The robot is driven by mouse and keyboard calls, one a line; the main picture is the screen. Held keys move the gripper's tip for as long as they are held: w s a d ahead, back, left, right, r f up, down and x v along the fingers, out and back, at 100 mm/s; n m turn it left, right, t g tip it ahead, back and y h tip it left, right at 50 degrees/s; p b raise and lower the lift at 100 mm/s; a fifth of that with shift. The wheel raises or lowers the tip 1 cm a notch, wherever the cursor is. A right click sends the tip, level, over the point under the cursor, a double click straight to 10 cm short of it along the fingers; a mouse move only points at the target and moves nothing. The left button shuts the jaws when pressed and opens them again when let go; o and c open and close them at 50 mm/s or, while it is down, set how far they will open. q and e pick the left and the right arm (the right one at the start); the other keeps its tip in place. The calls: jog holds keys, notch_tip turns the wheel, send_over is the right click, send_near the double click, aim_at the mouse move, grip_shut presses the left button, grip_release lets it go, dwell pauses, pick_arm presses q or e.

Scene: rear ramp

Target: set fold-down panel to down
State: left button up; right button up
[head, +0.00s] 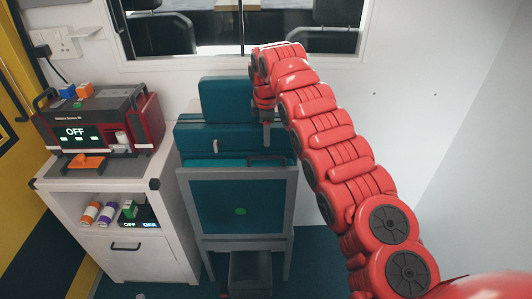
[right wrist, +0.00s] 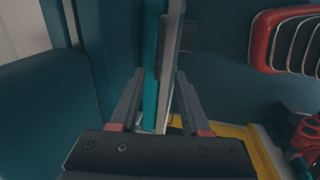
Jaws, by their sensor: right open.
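The fold-down panel appears to be the teal board (head: 238,190) in a grey frame, with a green dot on its face. It stands upright in front of the teal seat blocks (head: 222,98), with a dark handle along its top edge at the right. My right gripper (head: 267,138) is at the panel's top right, pointing down. In the right wrist view, my right gripper (right wrist: 160,85) is open, its fingers on either side of the panel's thin teal and grey edge (right wrist: 152,55). I cannot tell whether they touch it. My left gripper is not in view.
A white cabinet (head: 140,210) on the left bears a red and black machine (head: 105,120) reading OFF. Its shelf holds small coloured items. A dark box (head: 250,272) sits below the panel. A window is behind; a red rack (right wrist: 290,42) shows in the right wrist view.

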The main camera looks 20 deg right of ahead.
aim_at(266, 157)
jog(key=f+p, duration=0.1)
jog(key=f, duration=0.2)
jog(key=w+f+p, duration=0.1)
jog(key=f, duration=0.3)
jog(key=shift+w+f, duration=0.15)
jog(key=shift+w, duration=0.05)
jog(key=shift+w+d+f, duration=0.1)
jog(key=shift+d+f, duration=0.05)
jog(key=shift+f, duration=0.4)
jog(key=shift+w+d+f, duration=0.1)
jog(key=shift+d+f, duration=0.05)
jog(key=shift+f, duration=0.35)
grip_shut()
